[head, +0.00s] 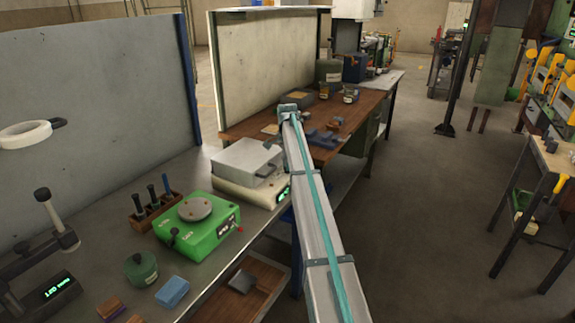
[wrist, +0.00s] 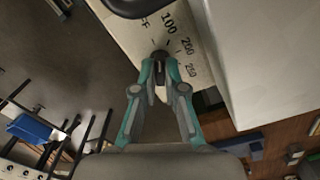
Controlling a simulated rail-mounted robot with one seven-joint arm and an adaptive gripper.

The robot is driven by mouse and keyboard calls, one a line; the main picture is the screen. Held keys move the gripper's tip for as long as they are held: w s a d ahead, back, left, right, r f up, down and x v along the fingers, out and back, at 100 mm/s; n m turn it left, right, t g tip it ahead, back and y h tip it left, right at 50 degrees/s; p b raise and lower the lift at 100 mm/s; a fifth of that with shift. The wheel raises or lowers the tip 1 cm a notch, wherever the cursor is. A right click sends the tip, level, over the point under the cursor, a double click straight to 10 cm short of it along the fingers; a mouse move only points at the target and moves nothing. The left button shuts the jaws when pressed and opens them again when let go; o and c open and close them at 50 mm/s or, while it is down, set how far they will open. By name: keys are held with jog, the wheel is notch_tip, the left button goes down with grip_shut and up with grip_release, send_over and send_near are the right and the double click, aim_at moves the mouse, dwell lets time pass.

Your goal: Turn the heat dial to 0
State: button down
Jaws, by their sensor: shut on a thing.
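The heat dial (wrist: 160,54) is a small dark knob on a pale panel in the wrist view. Marks reading 100, 200 and 250 curve around its upper right, and letters ending in "FF" stand at its upper left. My gripper (wrist: 161,68) is shut on the dial, with its teal and grey fingers covering most of it. I cannot tell which mark the dial points to. In the head view the furnace (head: 240,158) is a pale grey box with a green lit display at its front right. My arm hides the dial and the gripper's fingertips there.
A green device (head: 197,222) with a round plate stands left of the furnace on the grey bench. A rack of dark-handled tools (head: 150,212) and a green pot (head: 140,268) are near it. A wooden table (head: 345,118) with small items lies behind.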

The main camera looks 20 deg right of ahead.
jog(key=shift+n, duration=1.5)
jog(key=c, duration=1.2)
grip_release()
jog(key=shift+c, duration=0.2)
jog(key=shift+r, duration=0.1)
notch_tip(320, 180, up, 12)
